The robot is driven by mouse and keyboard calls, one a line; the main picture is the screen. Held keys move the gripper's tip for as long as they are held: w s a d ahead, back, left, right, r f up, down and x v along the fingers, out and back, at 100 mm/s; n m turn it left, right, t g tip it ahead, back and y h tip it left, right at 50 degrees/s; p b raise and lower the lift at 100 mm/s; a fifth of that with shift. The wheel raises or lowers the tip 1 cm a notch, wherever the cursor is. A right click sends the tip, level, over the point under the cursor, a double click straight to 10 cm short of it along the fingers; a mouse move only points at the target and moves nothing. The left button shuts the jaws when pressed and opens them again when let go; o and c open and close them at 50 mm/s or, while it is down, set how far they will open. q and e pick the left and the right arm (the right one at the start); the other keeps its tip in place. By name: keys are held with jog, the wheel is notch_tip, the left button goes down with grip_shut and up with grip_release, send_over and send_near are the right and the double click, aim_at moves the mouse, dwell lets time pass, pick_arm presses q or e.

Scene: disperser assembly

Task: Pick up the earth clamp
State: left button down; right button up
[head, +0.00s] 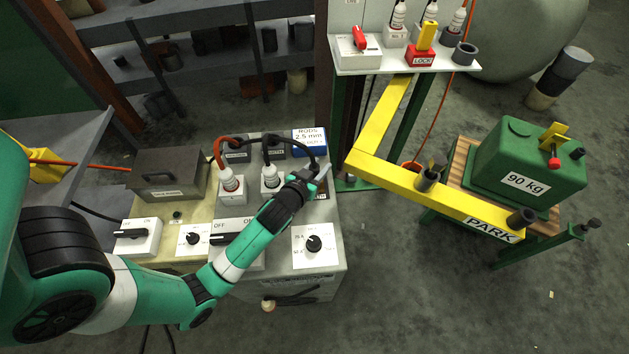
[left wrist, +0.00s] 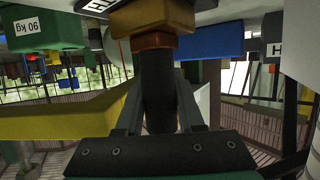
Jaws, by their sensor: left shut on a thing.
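My left gripper (head: 316,174) is at the right end of the welding cabinet's top, beside the blue rods box. It is shut on the dark round handle of the earth clamp (left wrist: 157,88). In the head view the gripper hides most of the clamp. A black cable (head: 296,140) arches from the middle of the cabinet top to the gripper. My right gripper is not in view.
The blue rods box (head: 310,140) stands close behind the gripper. A yellow beam (head: 435,192) marked PARK and a green 90 kg block (head: 526,165) are to the right.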

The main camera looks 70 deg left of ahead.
pick_arm(q)
jog(key=shift+r, duration=0.1)
dwell(0.7)
jog(key=shift+r+p, duration=0.35)
jog(key=shift+r, duration=0.15)
jog(key=s+d+r+p, duration=0.8)
jog(key=s+d+r, duration=0.2)
jog(key=r, duration=0.2)
jog(key=shift+w, duration=0.1)
